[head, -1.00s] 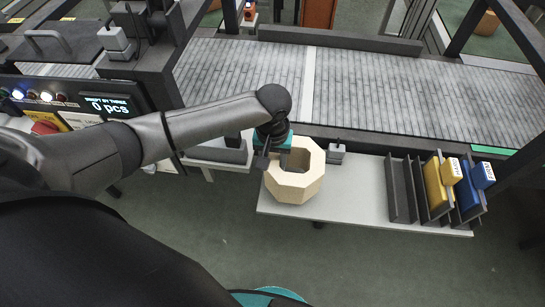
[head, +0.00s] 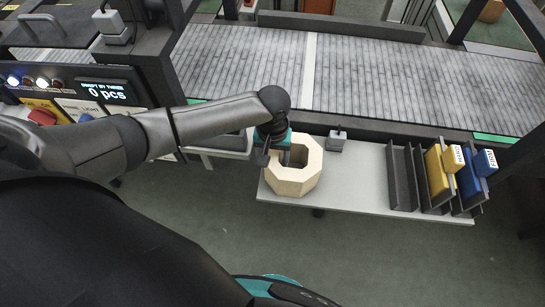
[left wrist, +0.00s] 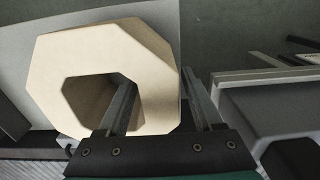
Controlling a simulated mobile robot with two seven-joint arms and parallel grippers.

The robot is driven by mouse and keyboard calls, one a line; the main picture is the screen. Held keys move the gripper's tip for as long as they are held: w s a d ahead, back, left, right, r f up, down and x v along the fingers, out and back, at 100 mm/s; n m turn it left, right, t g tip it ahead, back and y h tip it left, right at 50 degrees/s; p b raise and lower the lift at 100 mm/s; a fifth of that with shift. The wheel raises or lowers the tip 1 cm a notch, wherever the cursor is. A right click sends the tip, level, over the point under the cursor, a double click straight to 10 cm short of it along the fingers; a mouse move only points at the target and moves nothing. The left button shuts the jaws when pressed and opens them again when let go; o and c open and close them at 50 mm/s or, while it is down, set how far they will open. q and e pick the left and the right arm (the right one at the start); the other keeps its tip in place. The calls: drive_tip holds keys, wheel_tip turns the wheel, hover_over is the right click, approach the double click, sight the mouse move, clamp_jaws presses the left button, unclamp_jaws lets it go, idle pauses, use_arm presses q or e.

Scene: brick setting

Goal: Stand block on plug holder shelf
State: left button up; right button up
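The block is a pale wooden octagonal ring (head: 290,187) with a wide hole facing up. It is at the left end of the light grey plug holder shelf (head: 355,200); I cannot tell whether it touches the surface. My left gripper (head: 273,150) is at the block's left wall. In the left wrist view, the left gripper (left wrist: 160,90) has one finger in the hole and the other outside, with the wall of the block (left wrist: 90,55) filling the space between them. The holder's dark dividers (head: 401,178) stand on the shelf's right part. My right gripper is not in view.
A small grey box with a knob (head: 337,142) stands just right of the block. A yellow plug (head: 437,172) and a blue plug (head: 467,183) sit in the holder. A conveyor (head: 400,85) runs behind. The shelf's middle is clear.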

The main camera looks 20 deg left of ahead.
use_arm(q)
drive_tip(key=shift+o, duration=0.2)
drive_tip(key=shift+r, duration=0.1)
wheel_tip(320, 180, up, 12)
drive_tip(key=p, duration=0.2)
drive_tip(key=shift+p, duration=0.4)
